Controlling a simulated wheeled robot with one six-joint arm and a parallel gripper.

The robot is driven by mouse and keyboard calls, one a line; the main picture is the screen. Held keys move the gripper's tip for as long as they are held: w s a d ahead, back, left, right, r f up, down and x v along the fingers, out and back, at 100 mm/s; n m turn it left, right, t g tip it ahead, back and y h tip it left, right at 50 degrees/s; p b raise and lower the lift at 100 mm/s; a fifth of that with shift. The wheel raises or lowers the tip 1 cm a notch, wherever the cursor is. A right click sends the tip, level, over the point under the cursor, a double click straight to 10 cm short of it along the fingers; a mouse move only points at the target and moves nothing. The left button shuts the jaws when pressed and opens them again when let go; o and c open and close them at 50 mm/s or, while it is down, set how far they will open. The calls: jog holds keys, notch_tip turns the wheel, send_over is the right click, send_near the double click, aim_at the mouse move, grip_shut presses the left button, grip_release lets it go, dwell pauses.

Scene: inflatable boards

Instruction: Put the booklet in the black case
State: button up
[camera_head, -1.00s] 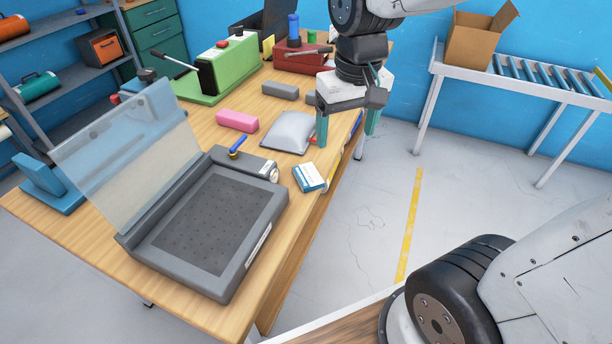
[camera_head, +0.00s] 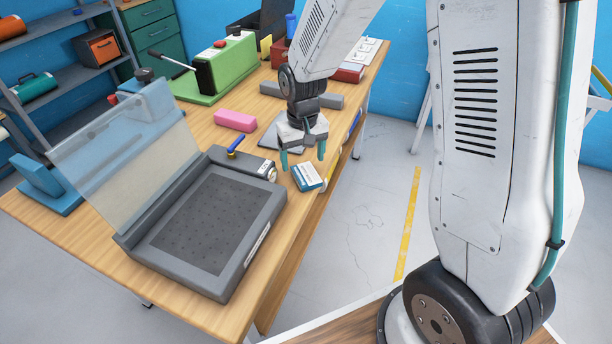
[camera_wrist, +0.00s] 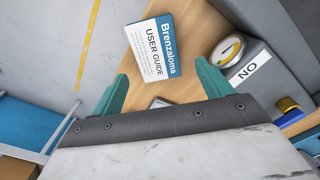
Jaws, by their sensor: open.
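The booklet (camera_head: 307,177) is a small blue and white block-like thing lying on the wooden table near its right edge. In the wrist view the booklet (camera_wrist: 154,48) reads "Brenzaloma USER GUIDE" and lies beyond my fingertips, roughly between their lines. My gripper (camera_head: 303,157) is open, pointing down just behind and above the booklet, with nothing held. In the wrist view my gripper (camera_wrist: 160,80) shows both teal fingers spread apart. A black open case (camera_head: 266,24) stands at the back of the table. Its inside is not visible from here.
A grey vacuum machine (camera_head: 262,225) with its clear lid raised stands left of the booklet. A pink block (camera_head: 235,120), a partly hidden grey pouch (camera_head: 268,134) and a green machine (camera_head: 228,65) lie farther back. The table's right edge is close to the booklet.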

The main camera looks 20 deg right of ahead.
aim_at(304, 170)
notch_tip(304, 170, down, 4)
jog(key=shift+w+d+r, duration=0.1)
jog(key=shift+d+r, duration=0.05)
jog(key=shift+r, duration=0.1)
jog(key=c, duration=1.1)
jog(key=shift+r, duration=0.1)
jog(key=shift+c, duration=0.2)
